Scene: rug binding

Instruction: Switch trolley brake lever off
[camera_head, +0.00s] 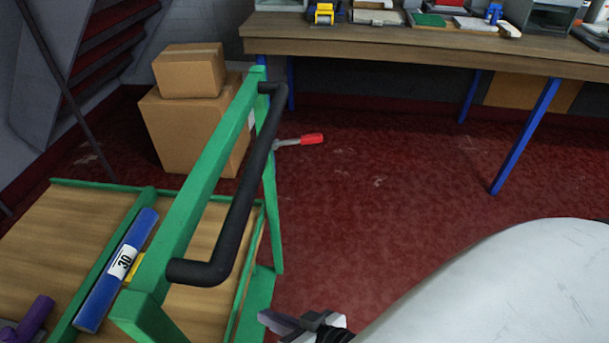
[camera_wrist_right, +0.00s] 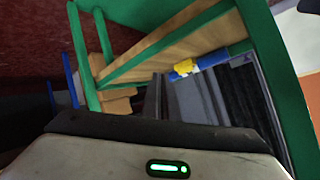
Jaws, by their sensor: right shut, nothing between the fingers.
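The green trolley (camera_head: 200,185) stands at the left with a black push handle (camera_head: 243,190). The brake lever, with a red grip (camera_head: 312,139) and a grey metal shank, sticks out to the right from the trolley's far upright. My right gripper (camera_head: 275,320) is at the bottom edge, close to the trolley's near right side. It is shut and empty, well short of the lever and apart from it. The trolley frame (camera_wrist_right: 100,102) also shows in the right wrist view, where I cannot make out the lever. My left gripper is not in view.
A blue roll marked 30 (camera_head: 117,268) lies on the trolley's wooden deck, near a purple object (camera_head: 35,318). Two cardboard boxes (camera_head: 190,72) are stacked behind the trolley. A workbench (camera_head: 430,42) with blue legs stands at the back. The red floor right of the trolley is clear.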

